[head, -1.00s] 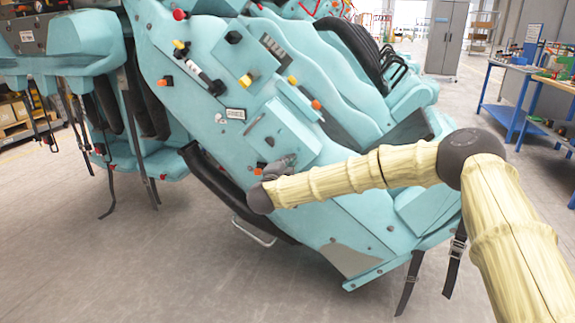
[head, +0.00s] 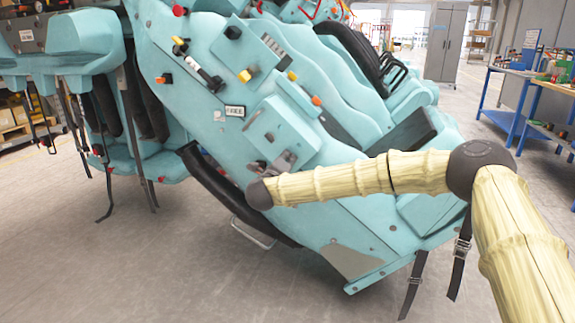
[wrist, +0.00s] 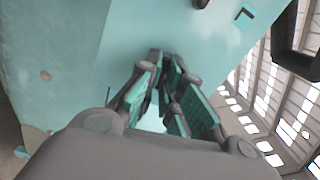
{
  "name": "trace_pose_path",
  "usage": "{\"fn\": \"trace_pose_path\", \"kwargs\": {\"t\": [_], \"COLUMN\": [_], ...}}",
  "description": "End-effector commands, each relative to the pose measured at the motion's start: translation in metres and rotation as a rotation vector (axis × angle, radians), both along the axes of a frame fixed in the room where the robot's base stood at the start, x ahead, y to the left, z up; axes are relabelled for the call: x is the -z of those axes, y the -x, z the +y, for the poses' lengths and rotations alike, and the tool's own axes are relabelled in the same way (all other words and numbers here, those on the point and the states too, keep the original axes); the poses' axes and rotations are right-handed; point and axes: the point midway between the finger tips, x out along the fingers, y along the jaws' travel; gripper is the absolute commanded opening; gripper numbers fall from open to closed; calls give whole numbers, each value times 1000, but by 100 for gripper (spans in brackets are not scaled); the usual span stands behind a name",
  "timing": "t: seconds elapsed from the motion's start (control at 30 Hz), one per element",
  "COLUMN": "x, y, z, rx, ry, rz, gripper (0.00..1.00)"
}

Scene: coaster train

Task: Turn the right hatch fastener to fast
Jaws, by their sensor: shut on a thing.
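The hatch (head: 290,133) is a raised teal panel on the sloping side of the coaster car. A small dark knob (head: 269,137) shows on it, just above my gripper. My gripper (head: 288,158) is at the hatch's lower edge, with its fingers against the panel. In the wrist view my gripper (wrist: 167,62) has its teal-padded fingers drawn close together at their tips, against the teal surface. It is shut on a fastener, which the fingers almost wholly hide. I cannot make out which way this fastener is turned.
The teal coaster car (head: 340,205) fills the middle, with several knobs and levers, including a yellow knob (head: 245,75), above the hatch. A black padded bar (head: 215,180) runs left of my gripper. Straps (head: 410,285) hang at lower right. The floor in front is clear.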

Motion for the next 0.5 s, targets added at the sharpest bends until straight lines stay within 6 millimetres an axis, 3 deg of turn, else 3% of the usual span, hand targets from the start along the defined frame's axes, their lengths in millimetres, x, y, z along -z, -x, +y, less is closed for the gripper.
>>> {"fn": "trace_pose_path", "kwargs": {"t": [0.5], "x": [2], "y": [0], "z": [0], "rx": [-1], "ry": [-165], "rz": [-51], "gripper": [0]}}
